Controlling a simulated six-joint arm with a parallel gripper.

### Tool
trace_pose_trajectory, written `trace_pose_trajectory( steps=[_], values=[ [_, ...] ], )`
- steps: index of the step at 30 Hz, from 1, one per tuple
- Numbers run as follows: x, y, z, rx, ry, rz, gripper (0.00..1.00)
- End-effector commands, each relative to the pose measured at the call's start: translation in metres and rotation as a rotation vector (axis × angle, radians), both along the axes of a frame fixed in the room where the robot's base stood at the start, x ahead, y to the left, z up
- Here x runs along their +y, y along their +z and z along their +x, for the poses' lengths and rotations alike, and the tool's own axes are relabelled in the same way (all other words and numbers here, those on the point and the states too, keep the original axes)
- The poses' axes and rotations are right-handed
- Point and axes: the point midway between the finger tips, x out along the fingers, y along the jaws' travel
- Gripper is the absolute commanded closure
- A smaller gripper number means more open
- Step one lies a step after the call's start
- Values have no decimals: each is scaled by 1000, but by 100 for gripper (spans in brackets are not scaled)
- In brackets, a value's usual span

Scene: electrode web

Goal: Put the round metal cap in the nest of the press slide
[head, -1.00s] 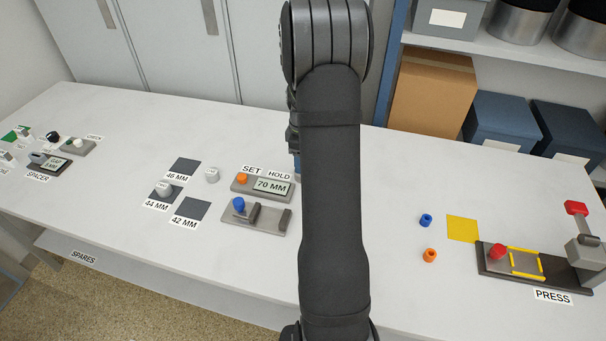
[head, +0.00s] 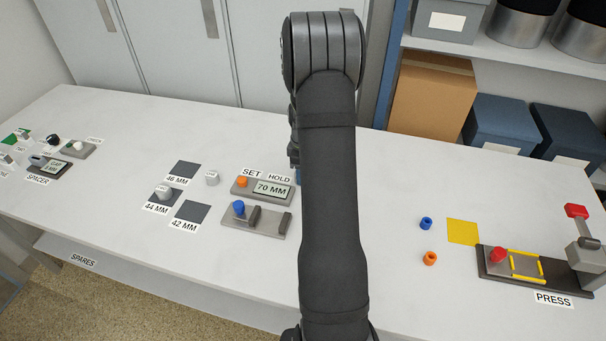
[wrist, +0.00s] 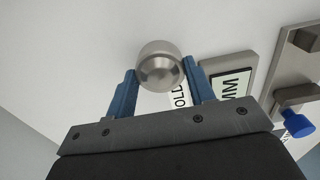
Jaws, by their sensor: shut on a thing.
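In the wrist view, my gripper (wrist: 160,88) is shut on the round metal cap (wrist: 160,65), a silvery cylinder held between the blue fingers. The cap appears above the white bench, near the HOLD label. In the head view the cap and most of my gripper are hidden behind my arm; only a sliver of blue (head: 293,153) shows at its left edge. The press (head: 590,255) stands at the far right of the bench. Its slide has a red knob (head: 498,255) and a yellow-marked nest (head: 526,266), which looks empty. My gripper is well away from it.
A display reading 70 MM (head: 272,189) and a blue-knobbed fixture (head: 255,218) stand left of my arm. A blue ring (head: 426,223) and an orange ring (head: 429,258) lie near a yellow square (head: 462,231) before the press. Bench between arm and rings is clear.

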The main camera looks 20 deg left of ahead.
Motion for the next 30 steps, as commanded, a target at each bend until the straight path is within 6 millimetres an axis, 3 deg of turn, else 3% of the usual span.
trace_pose_trajectory(
  steps=[5,11,21,30],
  values=[
    [0,9,1,-2,0,1,80],
    [0,41,1,-6,0,2,80],
    [-74,85,-15,-4,-5,1,80],
    [-111,108,-22,-2,-2,1,80]
  ],
)
